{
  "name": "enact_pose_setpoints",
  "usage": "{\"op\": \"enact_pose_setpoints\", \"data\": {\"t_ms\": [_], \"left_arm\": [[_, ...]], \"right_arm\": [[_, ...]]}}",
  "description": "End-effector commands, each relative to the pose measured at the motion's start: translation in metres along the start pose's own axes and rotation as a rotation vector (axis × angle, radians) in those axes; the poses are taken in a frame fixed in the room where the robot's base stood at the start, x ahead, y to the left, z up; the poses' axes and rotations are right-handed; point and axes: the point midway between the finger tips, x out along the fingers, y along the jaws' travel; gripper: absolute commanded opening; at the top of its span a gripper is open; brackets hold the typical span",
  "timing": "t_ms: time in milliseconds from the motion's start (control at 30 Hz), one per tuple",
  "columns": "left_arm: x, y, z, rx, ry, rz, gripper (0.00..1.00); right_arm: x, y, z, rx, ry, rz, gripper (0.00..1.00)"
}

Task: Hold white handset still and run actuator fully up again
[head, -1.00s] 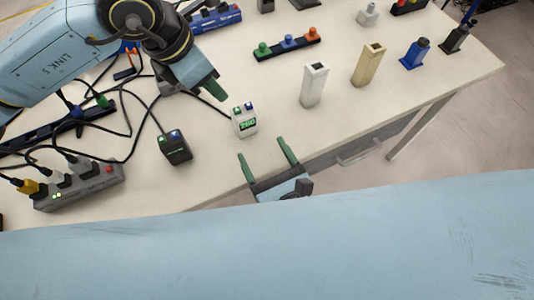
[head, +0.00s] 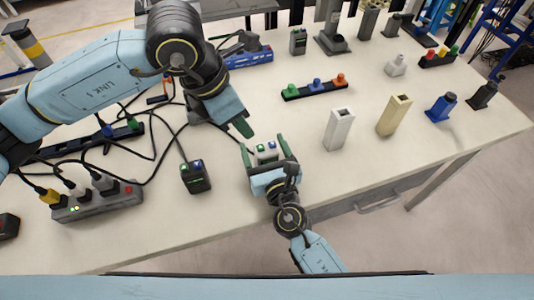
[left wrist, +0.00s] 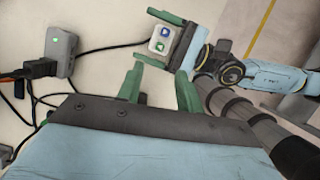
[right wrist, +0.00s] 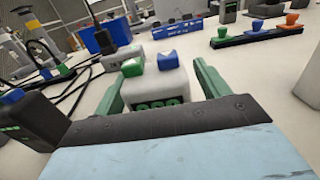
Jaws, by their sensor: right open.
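The white handset (head: 266,155) stands on the table near its front edge, with a green and a blue button on top. It also shows in the left wrist view (left wrist: 160,43) and in the right wrist view (right wrist: 156,88), where green marks show on its face. My right gripper (head: 264,149) is open, with one finger on each side of the handset; gaps show in the right wrist view. My left gripper (head: 243,128) is above and behind the handset, its fingers (left wrist: 159,85) apart and empty. I cannot tell for certain which thing is the actuator.
A dark handset (head: 196,178) with green and blue buttons stands to the left. A grey power strip (head: 98,203) with several plugs and loose black cables lies further left. A white block (head: 339,130), a beige block (head: 394,116) and a three-button bar (head: 314,90) stand to the right.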

Motion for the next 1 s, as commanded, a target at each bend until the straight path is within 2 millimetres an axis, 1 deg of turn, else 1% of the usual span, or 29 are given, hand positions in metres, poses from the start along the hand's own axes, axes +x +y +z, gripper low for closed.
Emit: {"op": "enact_pose_setpoints", "data": {"t_ms": [167,200,567,600,633,867,1000], "left_arm": [[0.0000,0.0000,0.0000,0.000,0.000,0.000,0.36],[0.0000,0.0000,0.0001,0.000,0.000,0.000,0.36],[0.0000,0.0000,0.0000,0.000,0.000,0.000,0.36],[0.0000,0.0000,0.0000,0.000,0.000,0.000,0.35],[0.0000,0.0000,0.0000,0.000,0.000,0.000,0.31],[0.0000,0.0000,0.0000,0.000,0.000,0.000,0.01],[0.0000,0.0000,0.0000,0.000,0.000,0.000,0.00]], "right_arm": [[0.0001,0.0000,-0.0001,0.001,0.000,0.000,0.75],[0.0001,-0.0001,-0.0001,0.001,0.000,0.000,0.73],[-0.0002,-0.0001,-0.0001,0.001,0.000,0.000,0.26],[-0.0003,-0.0001,-0.0002,0.001,0.000,0.000,0.23],[-0.0003,-0.0001,-0.0002,0.001,0.000,0.000,0.23],[-0.0003,-0.0001,-0.0002,0.001,0.000,0.000,0.23],[-0.0004,-0.0001,-0.0003,0.001,0.001,0.000,0.23]]}}
